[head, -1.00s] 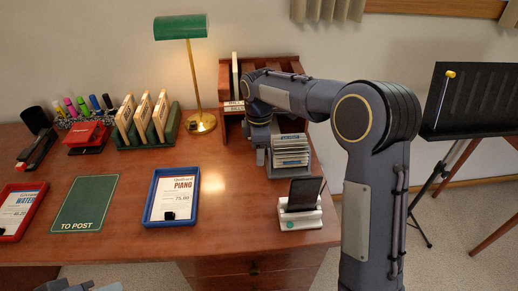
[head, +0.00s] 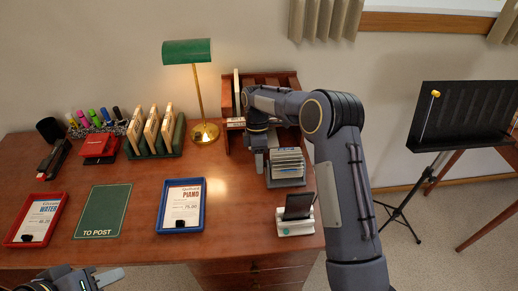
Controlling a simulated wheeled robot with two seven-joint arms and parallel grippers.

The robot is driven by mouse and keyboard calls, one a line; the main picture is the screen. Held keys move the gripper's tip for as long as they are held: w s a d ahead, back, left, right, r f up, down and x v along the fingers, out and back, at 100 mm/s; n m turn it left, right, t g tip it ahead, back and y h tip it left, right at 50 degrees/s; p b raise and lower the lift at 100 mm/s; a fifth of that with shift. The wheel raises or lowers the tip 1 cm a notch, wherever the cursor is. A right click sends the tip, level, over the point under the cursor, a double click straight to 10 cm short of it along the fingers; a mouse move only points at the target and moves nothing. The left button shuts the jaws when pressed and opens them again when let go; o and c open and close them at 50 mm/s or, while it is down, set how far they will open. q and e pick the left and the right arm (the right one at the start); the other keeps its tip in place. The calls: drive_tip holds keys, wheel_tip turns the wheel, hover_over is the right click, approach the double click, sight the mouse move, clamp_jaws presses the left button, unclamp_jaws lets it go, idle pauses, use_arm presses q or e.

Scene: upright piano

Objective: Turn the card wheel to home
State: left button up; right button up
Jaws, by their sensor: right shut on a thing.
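The card wheel (head: 287,163), a rotary file with a fan of pale cards in a grey stand, is at the right side of the desk in the head view. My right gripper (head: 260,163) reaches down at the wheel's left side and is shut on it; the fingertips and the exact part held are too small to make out. My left gripper (head: 100,279) is low at the bottom left edge, partly cut off and away from the wheel. Its jaw opening is unclear.
A phone on a white stand (head: 296,228) is just in front of the wheel. A wooden pigeonhole rack (head: 288,80) is behind it and a brass lamp (head: 198,95) is to the left. Blue (head: 160,222) and red (head: 58,215) trays flank a green mat (head: 104,208).

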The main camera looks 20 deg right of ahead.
use_arm(q)
drive_tip(key=shift+r+p, duration=0.6)
drive_tip(key=shift+r, duration=0.65)
use_arm(e)
drive_tip(key=shift+w+g, duration=0.15)
drive_tip(key=shift+g, duration=0.45)
drive_tip(key=o, duration=0.9)
use_arm(q)
drive_tip(key=shift+f, duration=0.1)
use_arm(e)
drive_tip(key=shift+o, duration=0.2)
drive_tip(key=shift+r, duration=0.1)
drive_tip(key=shift+r, duration=0.35)
drive_tip(key=r, duration=0.1)
drive_tip(key=r+b, duration=0.1)
drive_tip(key=r, duration=0.1)
drive_tip(key=shift+s+a, duration=0.15)
drive_tip(key=shift+s, duration=0.2)
use_arm(q)
wheel_tip(320, 180, down, 3)
drive_tip(key=shift+f+b, duration=0.15)
drive_tip(key=shift+b, duration=1.1)
use_arm(e)
drive_tip(key=s+a+r, duration=0.4)
drive_tip(key=s+r, duration=0.5)
drive_tip(key=s, duration=0.3)
drive_tip(key=shift+s, duration=0.4)
